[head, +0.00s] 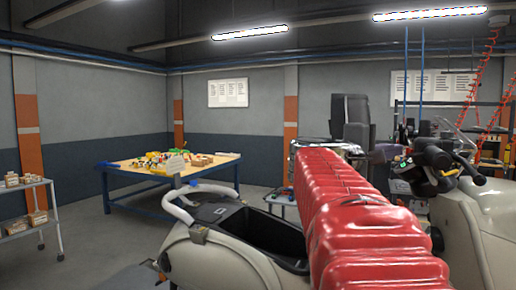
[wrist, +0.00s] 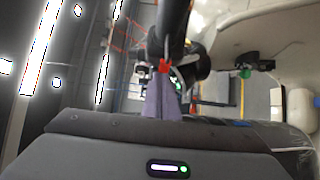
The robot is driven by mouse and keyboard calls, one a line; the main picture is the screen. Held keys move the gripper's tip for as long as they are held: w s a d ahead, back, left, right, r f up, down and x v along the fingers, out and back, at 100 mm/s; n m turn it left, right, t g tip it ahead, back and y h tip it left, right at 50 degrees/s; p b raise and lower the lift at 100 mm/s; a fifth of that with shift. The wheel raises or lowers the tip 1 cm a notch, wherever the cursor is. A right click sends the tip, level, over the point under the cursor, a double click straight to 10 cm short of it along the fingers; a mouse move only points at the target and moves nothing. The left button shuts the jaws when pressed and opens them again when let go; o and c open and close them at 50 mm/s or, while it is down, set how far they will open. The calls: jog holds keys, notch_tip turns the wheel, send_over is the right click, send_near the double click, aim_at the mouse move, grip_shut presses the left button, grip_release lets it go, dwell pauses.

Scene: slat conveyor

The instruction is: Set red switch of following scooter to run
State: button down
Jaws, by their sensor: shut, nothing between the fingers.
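A cream scooter body with handlebars (head: 440,165) stands at the right in the head view. The dark handlebar also shows at the top of the wrist view (wrist: 176,30). The red switch (wrist: 165,66) is on the handlebar, just beyond my fingertips. My gripper (wrist: 163,84) is shut and empty, its purplish fingers together and pointing at the switch. Whether they touch it, and which way the switch is set, I cannot tell. In the head view my gripper (head: 385,152) is small, left of the handlebars. My red-sleeved arm hides the scooter's middle.
A cream scooter rear with an open dark under-seat bin (head: 265,235) and pale grab rail (head: 185,208) is left of my arm. A blue-framed table (head: 225,170) with colourful parts stands behind. A grey cart (head: 28,222) is at far left.

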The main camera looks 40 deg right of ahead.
jog(key=a, duration=1.1)
jog(key=shift+w+a, duration=0.15)
jog(key=shift+w, duration=0.3)
jog(key=shift+f, duration=0.1)
jog(key=w+a+f+t+y, duration=0.3)
jog(key=a+f+y, duration=0.15)
jog(key=f, duration=0.75)
jog(key=w+a+f+t+y, duration=0.25)
jog(key=a+f+y, duration=0.2)
jog(key=f, duration=0.75)
jog(key=a+f+n+t+y, duration=0.1)
jog(key=a+f+y, duration=0.3)
jog(key=a+f, duration=0.4)
jog(key=a+f+n+t+y, duration=0.1)
jog(key=a+f+y, duration=0.3)
jog(key=a, duration=1.7)
notch_tip(320, 180, down, 4)
jog(key=shift+s+a+r+t+y, duration=0.15)
jog(key=shift+s+a+t+y, duration=0.2)
jog(key=shift+t, duration=0.3)
